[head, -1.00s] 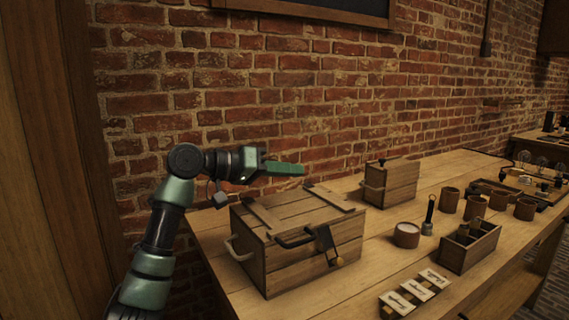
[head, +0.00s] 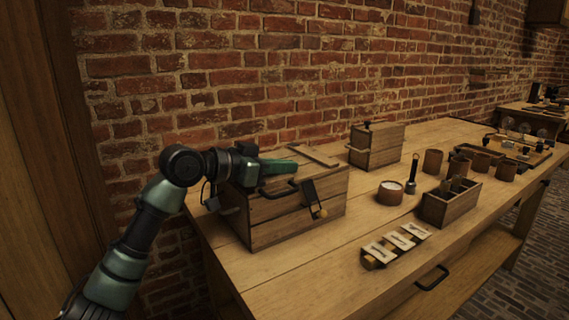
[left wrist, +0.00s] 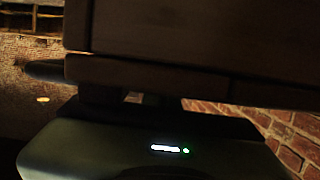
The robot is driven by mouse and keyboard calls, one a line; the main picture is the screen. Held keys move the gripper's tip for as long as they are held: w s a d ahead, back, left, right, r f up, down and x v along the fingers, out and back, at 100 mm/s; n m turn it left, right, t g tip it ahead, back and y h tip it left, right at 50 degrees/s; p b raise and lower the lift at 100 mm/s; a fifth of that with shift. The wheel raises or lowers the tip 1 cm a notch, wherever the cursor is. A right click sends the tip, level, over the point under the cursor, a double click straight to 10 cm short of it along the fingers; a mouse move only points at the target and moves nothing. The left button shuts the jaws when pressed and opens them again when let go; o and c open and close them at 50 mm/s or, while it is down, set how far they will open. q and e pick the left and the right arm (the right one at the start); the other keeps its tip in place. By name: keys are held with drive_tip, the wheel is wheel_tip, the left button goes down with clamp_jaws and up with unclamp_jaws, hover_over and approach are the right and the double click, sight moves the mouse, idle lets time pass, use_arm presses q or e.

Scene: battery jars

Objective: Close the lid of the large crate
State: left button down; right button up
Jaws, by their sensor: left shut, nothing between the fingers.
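The large crate (head: 272,230) is a wooden box at the near left end of the table. Its slatted lid (head: 318,156) lies flat on top and looks closed, though my gripper hides part of it. A dark handle (head: 279,192) and a hanging latch (head: 314,198) are on its front. My left gripper (head: 294,166) is shut and empty, low over the lid's left part. I cannot tell whether it touches the lid. In the left wrist view, a dark wooden surface (left wrist: 190,60) fills the upper right, close to the gripper. My right gripper is not in view.
A smaller wooden box (head: 377,148) stands behind to the right. A white-topped round jar (head: 390,193), a dark upright tool (head: 411,175), an open divided box (head: 450,203) and white cards (head: 396,244) are farther right. The brick wall is close behind.

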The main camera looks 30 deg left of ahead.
use_arm(q)
drive_tip(key=shift+f, duration=0.25)
drive_tip(key=shift+r, duration=0.1)
